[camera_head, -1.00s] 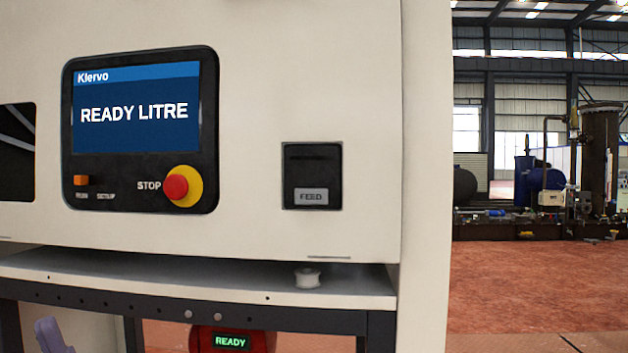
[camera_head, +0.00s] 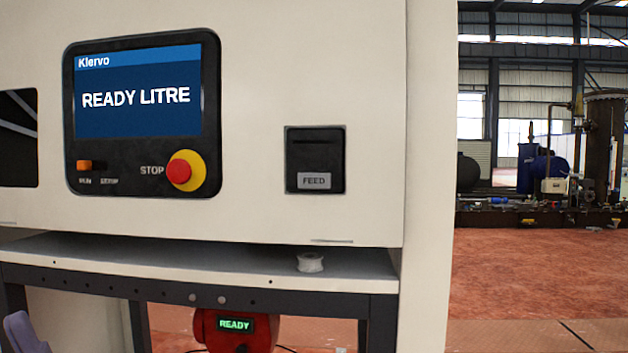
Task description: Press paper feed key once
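The paper feed key (camera_head: 314,181) is a small grey key marked FEED. It sits at the bottom of a black printer panel (camera_head: 315,147) with a dark slot above it, set in the cream machine front to the right of the screen. Nothing touches or covers the key. My gripper is not recognisable in the view. A purple-grey part (camera_head: 24,332) shows at the lower left edge, and I cannot tell what it is.
A screen (camera_head: 138,95) reads READY LITRE, with an orange switch and a red STOP button (camera_head: 180,171) below. A white roll (camera_head: 310,263) stands on the shelf (camera_head: 200,264). A red unit (camera_head: 236,328) reading READY is underneath. Open floor lies to the right.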

